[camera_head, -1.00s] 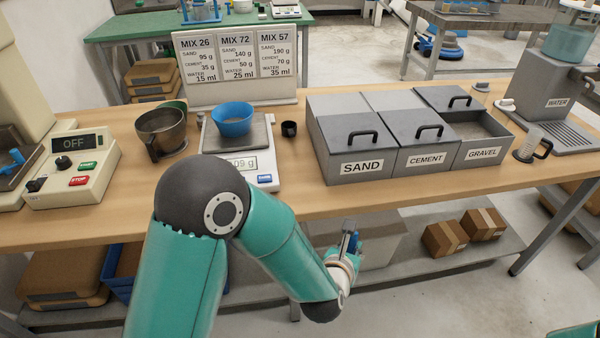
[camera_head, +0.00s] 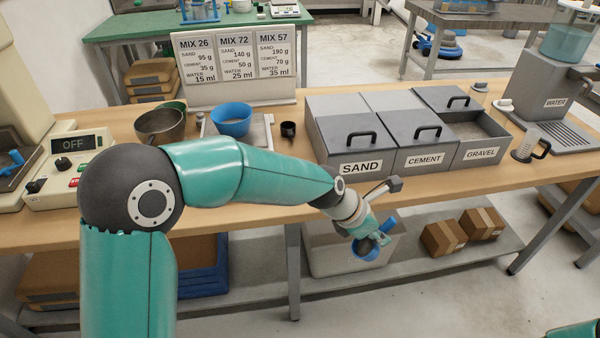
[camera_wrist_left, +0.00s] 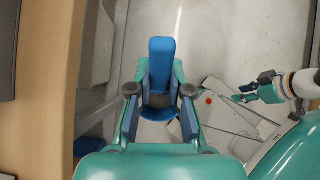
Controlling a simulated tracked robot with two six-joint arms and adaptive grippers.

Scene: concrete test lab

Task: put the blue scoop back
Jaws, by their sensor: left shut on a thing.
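The blue scoop (camera_head: 364,252) is held by my left gripper (camera_head: 378,238), in front of the table and below the level of its top. In the left wrist view the scoop's blue handle (camera_wrist_left: 161,62) stands between the two fingers of my left gripper (camera_wrist_left: 160,108), which are shut on it. The scoop's bowl is mostly hidden there. My right gripper (camera_wrist_left: 258,88) shows small at the right of the left wrist view; its jaw state is unclear. It is not seen in the head view.
The sand bin (camera_head: 347,140) and cement bin (camera_head: 412,132) are covered; the gravel bin (camera_head: 482,138) is open. A blue bowl (camera_head: 231,118) sits on the scale. The wooden table edge (camera_head: 440,188) lies close to my left arm. Boxes (camera_head: 443,238) stand on the lower shelf.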

